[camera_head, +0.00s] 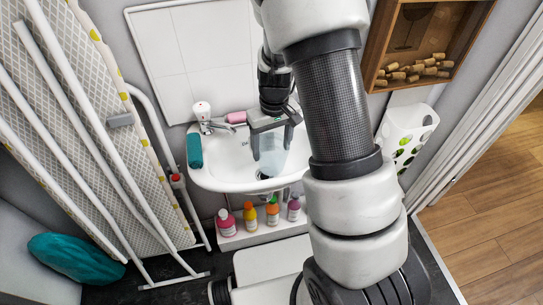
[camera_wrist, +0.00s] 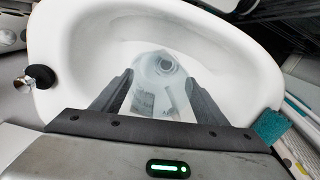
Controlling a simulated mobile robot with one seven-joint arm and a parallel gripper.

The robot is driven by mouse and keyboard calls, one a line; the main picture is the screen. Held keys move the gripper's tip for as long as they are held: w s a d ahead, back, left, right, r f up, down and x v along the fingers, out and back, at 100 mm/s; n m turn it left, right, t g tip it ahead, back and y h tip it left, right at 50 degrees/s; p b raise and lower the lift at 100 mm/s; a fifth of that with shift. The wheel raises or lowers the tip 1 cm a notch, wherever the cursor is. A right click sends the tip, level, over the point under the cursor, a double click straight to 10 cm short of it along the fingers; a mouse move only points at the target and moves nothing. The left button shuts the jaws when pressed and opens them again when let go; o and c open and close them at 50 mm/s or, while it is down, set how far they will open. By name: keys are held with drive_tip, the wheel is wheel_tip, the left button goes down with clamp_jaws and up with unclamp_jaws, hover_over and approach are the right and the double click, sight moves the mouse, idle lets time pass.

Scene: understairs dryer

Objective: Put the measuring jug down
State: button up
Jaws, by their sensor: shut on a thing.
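The measuring jug (camera_head: 271,160) is clear, pale and see-through. My gripper (camera_head: 270,150) is shut on it, over the bowl of the white sink (camera_head: 215,175). In the wrist view the jug (camera_wrist: 162,90) sits between my two dark fingers (camera_wrist: 159,80), with the white basin (camera_wrist: 235,65) around and behind it. Faint markings show on its side. I cannot tell whether its base touches the basin. My arm hides the right part of the sink in the head view.
A tap (camera_head: 207,122) and a pink item (camera_head: 236,117) are at the sink's back left. Several bottles (camera_head: 250,215) stand below. A folded ironing board (camera_head: 85,120) leans left. A white basket (camera_head: 408,130) is at right.

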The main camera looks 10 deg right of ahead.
drive_tip(key=shift+f+b, duration=0.35)
drive_tip(key=shift+f, duration=1.45)
drive_tip(key=shift+f, duration=0.1)
drive_tip(key=shift+f, duration=0.15)
drive_tip(key=o, duration=1.1)
